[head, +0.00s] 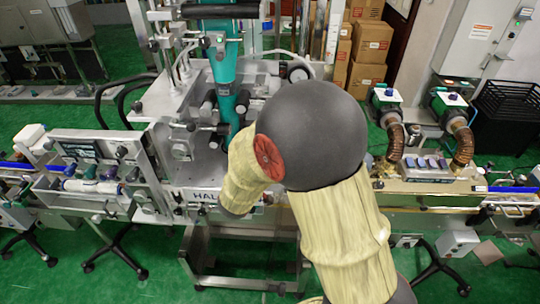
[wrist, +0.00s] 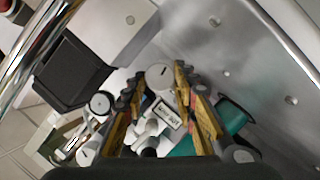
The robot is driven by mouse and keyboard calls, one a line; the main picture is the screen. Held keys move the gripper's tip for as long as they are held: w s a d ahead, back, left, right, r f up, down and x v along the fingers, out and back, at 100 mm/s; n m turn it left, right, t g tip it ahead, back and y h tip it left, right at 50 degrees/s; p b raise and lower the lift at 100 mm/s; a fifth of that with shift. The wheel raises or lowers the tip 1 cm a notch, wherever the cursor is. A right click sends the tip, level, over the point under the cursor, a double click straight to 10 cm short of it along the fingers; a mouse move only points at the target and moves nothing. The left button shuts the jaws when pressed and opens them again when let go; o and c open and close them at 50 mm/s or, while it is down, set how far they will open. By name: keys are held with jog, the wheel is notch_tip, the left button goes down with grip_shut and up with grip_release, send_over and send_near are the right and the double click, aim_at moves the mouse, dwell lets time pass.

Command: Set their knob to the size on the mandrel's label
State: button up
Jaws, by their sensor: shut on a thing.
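In the wrist view, my gripper (wrist: 161,80) has its two yellow-and-black fingers on either side of a pale round knob (wrist: 159,76) with a short dark mark on its face. It is shut on this knob. A small white label with a dark border (wrist: 168,115) lies between the fingers; its print is too small to read surely. The teal mandrel (wrist: 208,142) shows partly behind the right finger. In the head view, the teal mandrel (head: 225,72) stands upright in the machine; my arm hides the gripper and knob.
Another round knob or dial with a pale face (wrist: 101,103) and a black box (wrist: 72,70) are left of the fingers. Bare metal plate (wrist: 245,60) lies to the right, with shiny rods at both upper corners. A conveyor (head: 440,188) runs past the machine.

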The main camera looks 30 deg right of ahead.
jog(key=shift+f+b, duration=0.15)
jog(key=shift+b, duration=0.35)
jog(key=b, duration=0.1)
jog(key=n+b, duration=0.1)
jog(key=b, duration=0.1)
jog(key=shift+a+f+n+h, duration=0.1)
jog(key=shift+f+n+h, duration=0.2)
jog(key=shift+h, duration=0.1)
jog(key=shift+n+h+b, duration=0.4)
jog(key=shift+n+b, duration=0.2)
jog(key=shift+b, duration=0.5)
jog(key=n+h+b, duration=0.1)
jog(key=n+b, duration=0.2)
jog(key=b, duration=0.1)
jog(key=shift+w, duration=0.1)
jog(key=shift+r+n+h, duration=0.1)
jog(key=shift+n+h, duration=0.2)
jog(key=o, duration=1.1)
jog(key=shift+o, duration=0.2)
